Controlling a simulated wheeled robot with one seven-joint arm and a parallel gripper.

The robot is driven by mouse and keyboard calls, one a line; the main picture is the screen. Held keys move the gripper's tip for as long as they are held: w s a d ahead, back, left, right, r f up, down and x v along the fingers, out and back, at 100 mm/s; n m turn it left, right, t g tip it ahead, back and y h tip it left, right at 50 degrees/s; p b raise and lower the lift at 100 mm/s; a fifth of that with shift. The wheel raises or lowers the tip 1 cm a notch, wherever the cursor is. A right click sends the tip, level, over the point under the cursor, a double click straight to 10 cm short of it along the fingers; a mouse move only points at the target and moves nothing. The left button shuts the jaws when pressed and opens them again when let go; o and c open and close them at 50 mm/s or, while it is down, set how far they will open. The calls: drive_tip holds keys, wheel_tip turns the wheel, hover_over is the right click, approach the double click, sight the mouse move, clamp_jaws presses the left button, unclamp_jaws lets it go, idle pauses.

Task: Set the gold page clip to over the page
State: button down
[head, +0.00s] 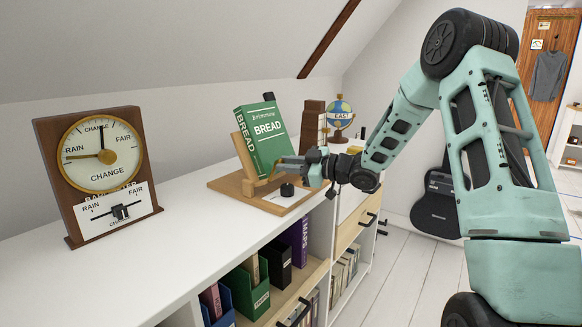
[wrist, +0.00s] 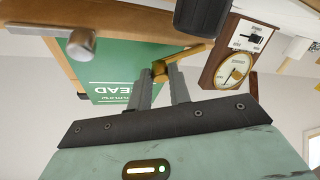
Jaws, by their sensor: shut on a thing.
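The green bread book (head: 262,135) leans upright on a wooden stand (head: 222,184); its green cover also shows upside down in the wrist view (wrist: 112,72). The gold page clip (wrist: 190,55) is a thin bar with a small knob end, lying close to the lower edge of the book. My gripper (wrist: 161,72) is shut on the clip's knob end, between its fingertips. In the head view my gripper (head: 283,165) is in front of the book's lower right part. I cannot tell whether the clip touches the page.
A black knob (head: 287,189) stands on the stand's base; a silver lever (wrist: 82,42) shows in the wrist view. A barometer (head: 98,165) stands to the left, a globe (head: 340,112) behind. The white shelf top between barometer and stand is clear.

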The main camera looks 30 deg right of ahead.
drive_tip(key=n+g, duration=0.1)
drive_tip(key=n, duration=0.1)
drive_tip(key=a+r+n+g+y+p, duration=0.1)
drive_tip(key=n, duration=0.1)
drive_tip(key=a+r+n+g, duration=0.1)
drive_tip(key=n, duration=0.1)
drive_tip(key=shift+w+r+n+p, duration=0.15)
drive_tip(key=shift+n+p, duration=0.2)
drive_tip(key=shift+n, duration=0.05)
drive_tip(key=shift+s+a+r+n+g+p, duration=0.15)
drive_tip(key=shift+a+n+g+p, duration=0.35)
drive_tip(key=shift+n, duration=0.8)
drive_tip(key=shift+s+a+r+n+g+p, duration=0.15)
drive_tip(key=shift+a+n+g, duration=0.5)
drive_tip(key=shift+n, duration=0.65)
drive_tip(key=shift+w, duration=0.1)
drive_tip(key=c, duration=1.3)
unclamp_jaws()
